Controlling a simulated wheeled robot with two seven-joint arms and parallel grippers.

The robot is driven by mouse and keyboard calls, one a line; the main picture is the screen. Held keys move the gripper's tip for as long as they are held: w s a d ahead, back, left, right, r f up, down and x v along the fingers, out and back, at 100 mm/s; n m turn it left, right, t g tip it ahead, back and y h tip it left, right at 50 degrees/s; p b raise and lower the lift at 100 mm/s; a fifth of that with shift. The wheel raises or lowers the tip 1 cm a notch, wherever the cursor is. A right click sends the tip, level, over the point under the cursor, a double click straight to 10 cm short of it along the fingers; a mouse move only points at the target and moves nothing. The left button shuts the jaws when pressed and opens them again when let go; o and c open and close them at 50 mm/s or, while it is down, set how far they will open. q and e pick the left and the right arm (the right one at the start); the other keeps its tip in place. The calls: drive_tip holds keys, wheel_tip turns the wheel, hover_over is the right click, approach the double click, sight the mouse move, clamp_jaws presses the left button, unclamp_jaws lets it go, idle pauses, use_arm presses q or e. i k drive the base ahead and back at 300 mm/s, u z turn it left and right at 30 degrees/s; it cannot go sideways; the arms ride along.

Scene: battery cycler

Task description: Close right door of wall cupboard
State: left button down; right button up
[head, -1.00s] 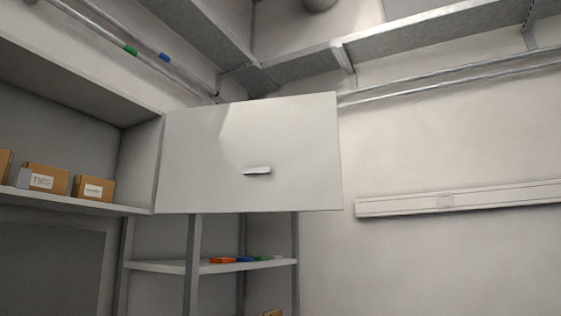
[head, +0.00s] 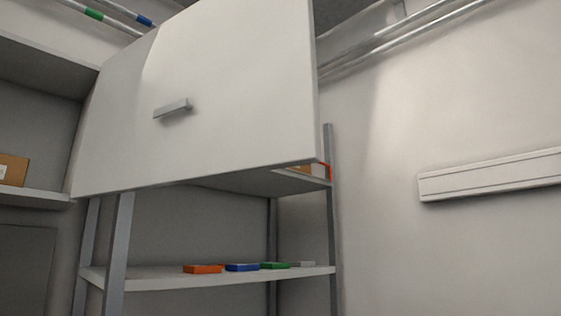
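The right door (head: 215,100) of the wall cupboard is a flat white panel. It stands open, swung out from the cupboard's right side, and fills the upper middle of the head view. A short grey bar handle (head: 173,108) sits on its face, left of the panel's middle. The open cupboard (head: 40,110) is at the left edge, with its shelf (head: 30,195) showing. Neither of my grippers shows in the head view.
A brown box (head: 13,169) is on the cupboard shelf. Below and behind the door stands a rack (head: 118,245) with orange, blue, green and grey flat items on its shelf (head: 160,281). A wall-mounted trunking strip (head: 490,174) runs along the clear right wall.

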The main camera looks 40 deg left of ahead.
sight(247, 69)
drive_tip(key=i, duration=2.1)
drive_tip(key=u, duration=3.85)
